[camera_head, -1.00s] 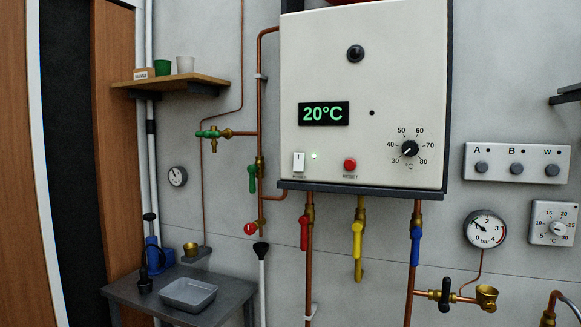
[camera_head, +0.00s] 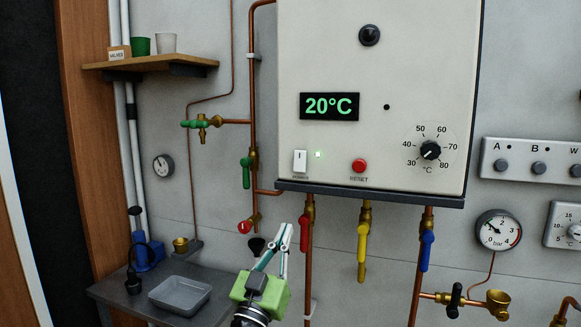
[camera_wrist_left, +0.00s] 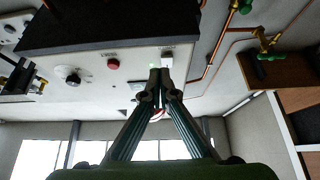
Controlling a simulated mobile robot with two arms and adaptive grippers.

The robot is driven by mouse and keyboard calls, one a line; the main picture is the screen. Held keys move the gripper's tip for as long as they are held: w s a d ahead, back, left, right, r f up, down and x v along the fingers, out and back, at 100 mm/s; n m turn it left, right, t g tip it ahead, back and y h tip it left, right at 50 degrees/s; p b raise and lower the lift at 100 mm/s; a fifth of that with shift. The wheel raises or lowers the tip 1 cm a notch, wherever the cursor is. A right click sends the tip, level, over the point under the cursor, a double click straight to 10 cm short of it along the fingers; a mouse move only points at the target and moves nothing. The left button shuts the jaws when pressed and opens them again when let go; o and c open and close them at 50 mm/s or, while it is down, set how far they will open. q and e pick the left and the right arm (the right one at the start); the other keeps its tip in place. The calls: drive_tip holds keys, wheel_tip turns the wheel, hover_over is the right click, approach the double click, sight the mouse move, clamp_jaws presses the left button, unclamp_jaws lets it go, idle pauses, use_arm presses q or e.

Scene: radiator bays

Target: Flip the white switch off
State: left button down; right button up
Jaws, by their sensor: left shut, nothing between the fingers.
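The white switch (camera_head: 300,160) is a small rocker at the lower left of the pale boiler panel (camera_head: 330,60), with a lit green lamp (camera_head: 318,154) to its right. My left gripper (camera_head: 294,222), with a green body, is in front of and below the panel, its fingers shut and empty, pointing up. Its tips are below the switch and apart from it in the head view. In the left wrist view, the fingertips (camera_wrist_left: 160,72) point toward the switch (camera_wrist_left: 168,55), which shows just beyond them. My right gripper is not in view.
A red button (camera_head: 359,166) and a dial (camera_head: 430,150) are right of the switch. Copper pipes with red (camera_head: 304,233), yellow (camera_head: 362,242) and blue (camera_head: 426,250) valve handles hang below the panel. A table with a grey tray (camera_head: 180,294) stands at the lower left.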

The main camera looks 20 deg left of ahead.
use_arm(q)
wheel_tip(320, 180, up, 6)
drive_tip(key=s+a+t, duration=0.1)
drive_tip(key=shift+s, duration=0.25)
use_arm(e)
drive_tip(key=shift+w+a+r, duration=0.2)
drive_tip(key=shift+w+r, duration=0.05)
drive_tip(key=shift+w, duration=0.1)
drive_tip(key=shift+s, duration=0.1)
use_arm(q)
drive_tip(key=p, duration=0.3)
approach(300, 163)
wheel_tip(300, 163, up, 4)
drive_tip(key=shift+w+d+f+b, duration=0.15)
drive_tip(key=shift+w+b, duration=0.3)
drive_tip(key=shift+w, duration=0.75)
drive_tip(key=shift+w+f+b, duration=0.2)
drive_tip(key=shift+w+b, duration=0.2)
drive_tip(key=shift+w, duration=0.8)
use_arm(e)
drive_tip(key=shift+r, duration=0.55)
